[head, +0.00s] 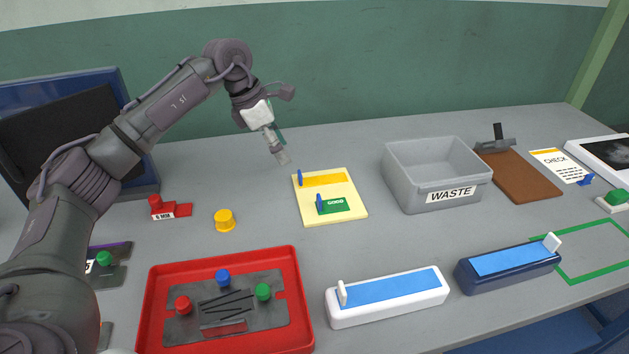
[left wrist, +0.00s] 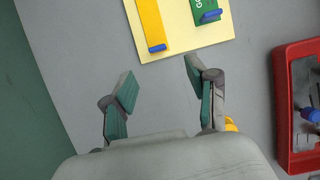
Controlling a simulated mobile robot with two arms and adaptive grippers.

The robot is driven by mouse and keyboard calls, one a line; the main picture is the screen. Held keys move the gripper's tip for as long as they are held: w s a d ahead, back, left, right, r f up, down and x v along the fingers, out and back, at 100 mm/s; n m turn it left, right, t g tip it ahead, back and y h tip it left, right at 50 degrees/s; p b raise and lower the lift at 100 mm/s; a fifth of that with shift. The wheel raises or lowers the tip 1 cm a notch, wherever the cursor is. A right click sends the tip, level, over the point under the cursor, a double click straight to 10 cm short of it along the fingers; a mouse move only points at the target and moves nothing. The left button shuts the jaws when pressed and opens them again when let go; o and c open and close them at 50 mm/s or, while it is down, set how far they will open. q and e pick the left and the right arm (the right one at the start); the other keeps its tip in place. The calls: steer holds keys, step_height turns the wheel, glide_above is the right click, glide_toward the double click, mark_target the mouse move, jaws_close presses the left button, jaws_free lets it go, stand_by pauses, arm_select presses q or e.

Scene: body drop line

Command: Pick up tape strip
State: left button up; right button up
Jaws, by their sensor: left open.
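An orange strip (head: 325,179) with a blue tab at its left end lies on a pale yellow card (head: 348,208). A green label marked GOOD (head: 337,206), also with a blue tab, lies on the same card. My left gripper (head: 283,158) is above the table near the card's back left corner, apart from it. In the left wrist view, my left gripper's (left wrist: 160,85) fingers are spread and empty, and the orange strip (left wrist: 152,22) is beyond them. My right gripper is not in view.
A grey WASTE bin (head: 433,178) stands right of the card. A red tray (head: 300,290) is in front, with a white block (head: 375,315) and a navy block (head: 505,283) topped by blue strips. A yellow knob (head: 224,220) stands left of the card.

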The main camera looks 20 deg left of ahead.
mark_target(298, 183)
arm_select(q)
steer(key=p+x, duration=0.1)
steer(key=x, duration=0.7)
steer(key=shift+w+d+f, duration=0.2)
steer(key=shift+w+f, duration=0.05)
steer(key=c, duration=0.9)
